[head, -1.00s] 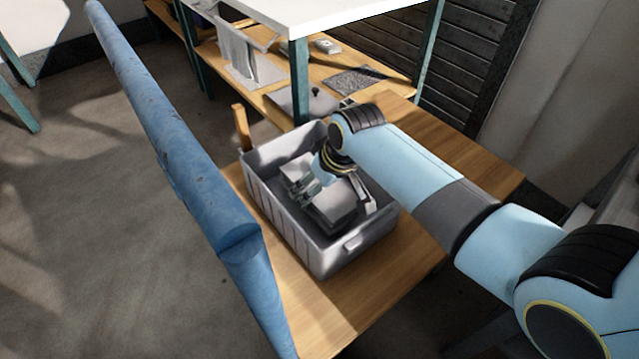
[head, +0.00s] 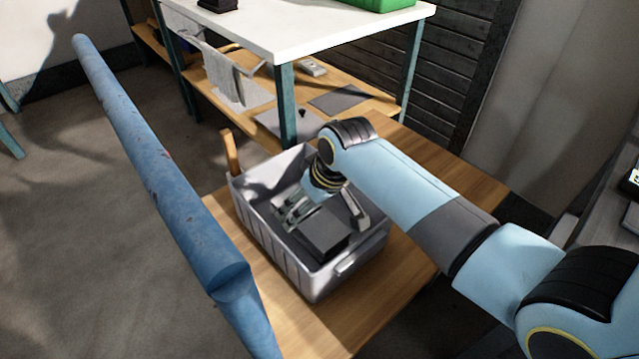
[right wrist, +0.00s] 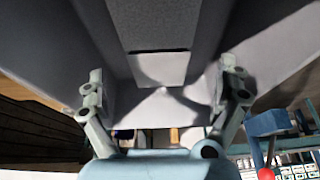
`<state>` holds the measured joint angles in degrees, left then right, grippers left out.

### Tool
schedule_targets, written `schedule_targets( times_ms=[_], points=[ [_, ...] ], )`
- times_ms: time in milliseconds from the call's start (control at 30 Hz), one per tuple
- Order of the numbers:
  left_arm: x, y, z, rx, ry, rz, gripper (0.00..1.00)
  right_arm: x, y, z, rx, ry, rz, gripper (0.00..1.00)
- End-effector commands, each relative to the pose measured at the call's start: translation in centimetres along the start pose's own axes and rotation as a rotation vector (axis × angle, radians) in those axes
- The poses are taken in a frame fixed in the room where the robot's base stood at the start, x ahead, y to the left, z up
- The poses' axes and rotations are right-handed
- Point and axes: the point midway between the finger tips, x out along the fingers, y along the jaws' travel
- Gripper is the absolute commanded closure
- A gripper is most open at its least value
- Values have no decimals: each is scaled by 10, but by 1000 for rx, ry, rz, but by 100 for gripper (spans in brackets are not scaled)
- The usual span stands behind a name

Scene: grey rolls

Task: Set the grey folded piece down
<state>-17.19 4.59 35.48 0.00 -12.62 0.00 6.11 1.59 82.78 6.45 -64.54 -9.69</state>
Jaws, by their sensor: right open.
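The grey folded piece (head: 322,235) lies inside the grey bin (head: 268,245), a dark block low between the bin's walls. In the right wrist view the piece (right wrist: 160,68) shows a dark upper part and a pale lower face. My right gripper (head: 325,207) reaches down into the bin from above. Its fingers are spread wide, one on each side of the piece, with gaps visible in the wrist view (right wrist: 162,78). The underside of the piece is hidden. My left gripper is not in view.
The bin stands on a wooden table (head: 400,265). A white-topped shelf unit (head: 310,28) with papers on its lower board rises behind it. A thick blue pole (head: 160,170) slants past the bin's left side. Bare wood lies in front and right of the bin.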

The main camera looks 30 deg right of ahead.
Motion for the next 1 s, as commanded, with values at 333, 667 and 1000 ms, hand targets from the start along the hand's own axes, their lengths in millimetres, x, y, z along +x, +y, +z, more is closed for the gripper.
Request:
schedule_targets(
  times_ms=[333, 667, 1000],
  points=[
    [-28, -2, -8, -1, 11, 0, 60, -81, 0, -2, 0, 3, 1, 0],
    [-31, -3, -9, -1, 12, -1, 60, -99, 0, 0, 0, 0, 0, 0],
    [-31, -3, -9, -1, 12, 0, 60, -99, 0, 0, 0, 0, 0, 0]
  ],
)
